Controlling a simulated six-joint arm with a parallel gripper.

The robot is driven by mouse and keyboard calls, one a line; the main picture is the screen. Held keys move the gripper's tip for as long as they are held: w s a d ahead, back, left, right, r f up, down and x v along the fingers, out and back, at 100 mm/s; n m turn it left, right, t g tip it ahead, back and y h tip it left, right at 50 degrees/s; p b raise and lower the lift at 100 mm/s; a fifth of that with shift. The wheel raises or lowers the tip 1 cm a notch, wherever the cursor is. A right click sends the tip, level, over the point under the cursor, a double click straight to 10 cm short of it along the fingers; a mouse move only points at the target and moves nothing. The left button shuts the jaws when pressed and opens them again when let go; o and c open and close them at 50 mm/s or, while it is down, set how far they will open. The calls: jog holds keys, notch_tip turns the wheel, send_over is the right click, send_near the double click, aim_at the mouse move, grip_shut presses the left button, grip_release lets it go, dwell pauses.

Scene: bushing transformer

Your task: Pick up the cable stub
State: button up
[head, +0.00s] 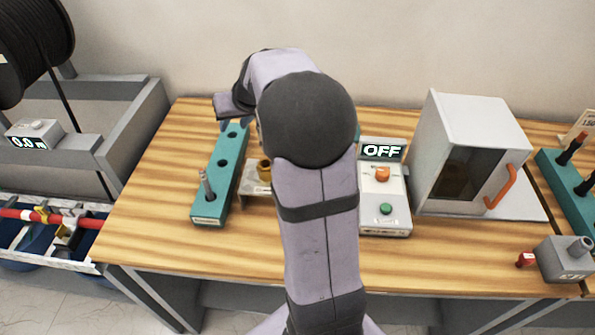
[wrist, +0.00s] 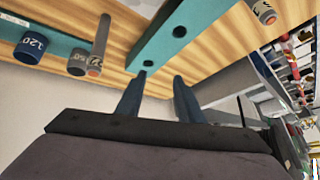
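A slim grey upright stub (head: 206,184) stands in the near end of the long teal rack (head: 229,160) in the head view. I take it as the cable stub. In the wrist view, a short grey piece with an orange-red core (wrist: 264,12) shows beside the near end of the teal rack (wrist: 172,35), probably the same stub. A longer rod with an orange-red end (wrist: 100,45) also shows there, at another teal rack. My gripper (head: 234,123) hangs above the far end of the long rack. Its fingers (wrist: 158,92) are apart and empty in the wrist view.
A brass-coloured piece on a small stand (head: 264,169) is right of the rack. A control box reading OFF (head: 384,196) and an oven-like cabinet (head: 470,152) stand farther right. A cable reel (head: 32,45) is at left. The table's front left is clear.

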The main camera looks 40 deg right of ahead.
jog(key=s+d+r+n+g+p, duration=0.15)
jog(key=s+d, duration=0.35)
jog(key=s, duration=0.7)
jog(key=s+d+r+n+g+p, duration=0.1)
jog(key=s+d+r+p, duration=0.2)
jog(key=s, duration=1)
jog(key=shift+d+p+x, duration=0.2)
jog(key=shift+d+x, duration=0.1)
jog(key=shift+x, duration=1)
jog(key=shift+d+p+x, duration=0.25)
jog(key=shift+d+x, duration=0.05)
jog(key=shift+x, duration=0.95)
jog(key=shift+d+p+x, duration=0.2)
jog(key=shift+d+x, duration=0.1)
jog(key=shift+x, duration=1)
jog(key=shift+w+r, duration=0.1)
grip_shut()
